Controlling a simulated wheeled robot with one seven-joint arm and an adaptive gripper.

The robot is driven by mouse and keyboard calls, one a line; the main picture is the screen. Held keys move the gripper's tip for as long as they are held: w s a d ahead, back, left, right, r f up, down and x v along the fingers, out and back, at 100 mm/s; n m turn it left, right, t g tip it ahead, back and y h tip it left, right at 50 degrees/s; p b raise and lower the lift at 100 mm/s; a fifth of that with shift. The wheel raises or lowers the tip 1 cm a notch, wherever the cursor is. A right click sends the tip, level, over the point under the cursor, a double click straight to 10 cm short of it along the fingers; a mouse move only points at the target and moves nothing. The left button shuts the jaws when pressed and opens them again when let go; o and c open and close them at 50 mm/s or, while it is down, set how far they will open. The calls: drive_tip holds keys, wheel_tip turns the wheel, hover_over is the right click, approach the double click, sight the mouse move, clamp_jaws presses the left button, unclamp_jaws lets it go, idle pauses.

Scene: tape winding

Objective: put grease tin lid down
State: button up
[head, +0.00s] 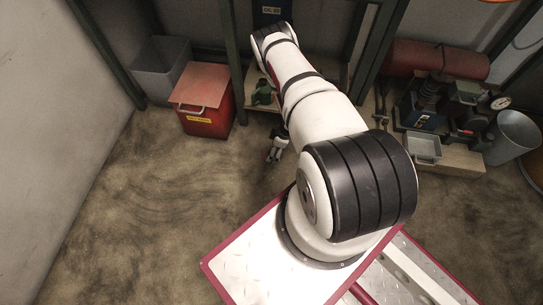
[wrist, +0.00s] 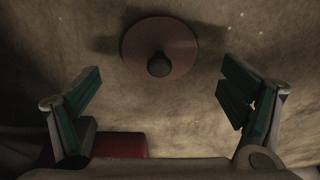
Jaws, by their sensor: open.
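The grease tin lid (wrist: 184,48) is a round reddish-brown disc with a dark knob (wrist: 158,65) at its middle. It is at the top centre of the wrist view, over the mottled brown floor, with a dark shadow to its left. My gripper (wrist: 160,88) is open, with green-padded fingers spread wide on either side and nothing between them. The lid is apart from both fingers, beyond the fingertips. In the head view my gripper (head: 276,151) hangs low over the floor beside my arm. I cannot make out the lid there.
A red bin (head: 205,120) with a lid and handle stands left of my gripper, beside a grey bin (head: 162,69). Green shelf posts (head: 233,60) rise behind. A bench (head: 460,157) with machinery and a grey bucket (head: 514,135) is at right. The left floor (head: 140,200) is clear.

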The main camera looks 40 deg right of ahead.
drive_tip(key=b+x, duration=0.1)
drive_tip(key=x, duration=0.2)
drive_tip(key=shift+f, duration=0.1)
drive_tip(key=c, duration=1.6)
drive_tip(key=shift+d, duration=0.1)
drive_tip(key=shift+d, duration=0.1)
drive_tip(key=shift+c, duration=0.7)
